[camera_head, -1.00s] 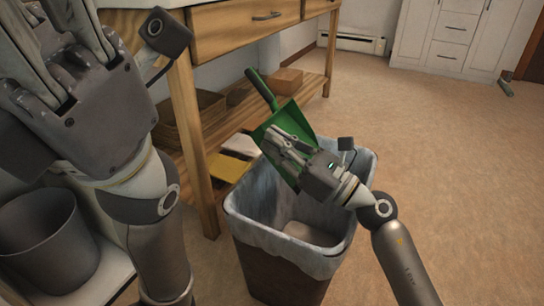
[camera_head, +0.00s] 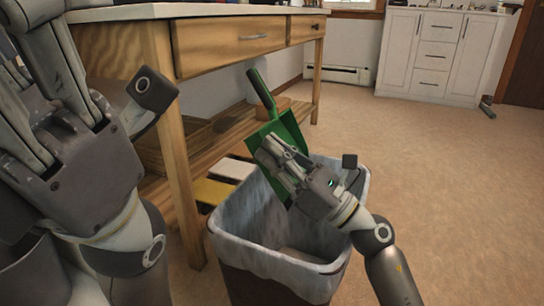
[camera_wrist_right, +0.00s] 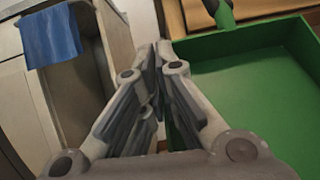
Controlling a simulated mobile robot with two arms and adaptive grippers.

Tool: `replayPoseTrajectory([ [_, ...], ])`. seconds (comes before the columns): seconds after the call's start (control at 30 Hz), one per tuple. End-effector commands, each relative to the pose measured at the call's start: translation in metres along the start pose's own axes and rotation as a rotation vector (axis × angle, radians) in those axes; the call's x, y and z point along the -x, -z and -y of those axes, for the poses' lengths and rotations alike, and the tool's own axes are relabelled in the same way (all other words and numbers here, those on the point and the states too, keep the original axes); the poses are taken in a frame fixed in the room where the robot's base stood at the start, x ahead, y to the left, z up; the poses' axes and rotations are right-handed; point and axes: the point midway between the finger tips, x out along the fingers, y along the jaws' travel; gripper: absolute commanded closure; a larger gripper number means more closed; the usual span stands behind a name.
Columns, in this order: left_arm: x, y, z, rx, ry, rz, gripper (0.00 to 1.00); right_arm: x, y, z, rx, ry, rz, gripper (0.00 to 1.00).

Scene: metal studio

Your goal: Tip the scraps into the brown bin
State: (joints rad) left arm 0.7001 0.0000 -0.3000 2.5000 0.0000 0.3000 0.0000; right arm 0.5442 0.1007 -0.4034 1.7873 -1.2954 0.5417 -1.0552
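The green dustpan (camera_head: 287,128) is tilted steeply over the brown bin (camera_head: 270,287), its handle pointing up and away. My right gripper (camera_head: 272,158) is shut on the dustpan's side edge. In the right wrist view the green pan (camera_wrist_right: 255,85) lies to the right of my fingers (camera_wrist_right: 155,62); the part of its floor in view looks bare. The bin has a pale grey liner, with a light beige patch low inside; I cannot tell whether this is scraps. My left gripper (camera_head: 35,95) is large at the left edge, away from the bin; its fingertips are partly cut off.
A wooden workbench (camera_head: 160,110) with drawers and a lower shelf stands behind the bin at left. White and yellow flat items (camera_head: 212,190) lie by the shelf. White cabinets (camera_head: 435,55) stand far back. The floor at right (camera_head: 450,180) is clear.

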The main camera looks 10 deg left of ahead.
Motion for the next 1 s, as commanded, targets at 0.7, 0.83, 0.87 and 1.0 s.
replayPoseTrajectory([
  [0.7,-0.008,-0.003,0.002,0.000,0.000,0.001,0.60,-0.004,-0.006,-0.001,-0.002,0.001,-0.003,1.00],
  [0.83,-0.012,-0.003,0.002,0.000,-0.001,-0.002,0.60,-0.006,-0.009,-0.001,-0.003,0.001,-0.004,1.00],
  [0.87,-0.010,-0.002,0.001,0.000,-0.002,-0.004,0.60,-0.004,-0.006,-0.001,-0.003,0.001,-0.004,1.00],
  [1.0,0.000,0.002,-0.001,0.000,-0.002,-0.006,0.60,0.002,0.004,0.000,-0.001,0.001,-0.004,1.00],
])
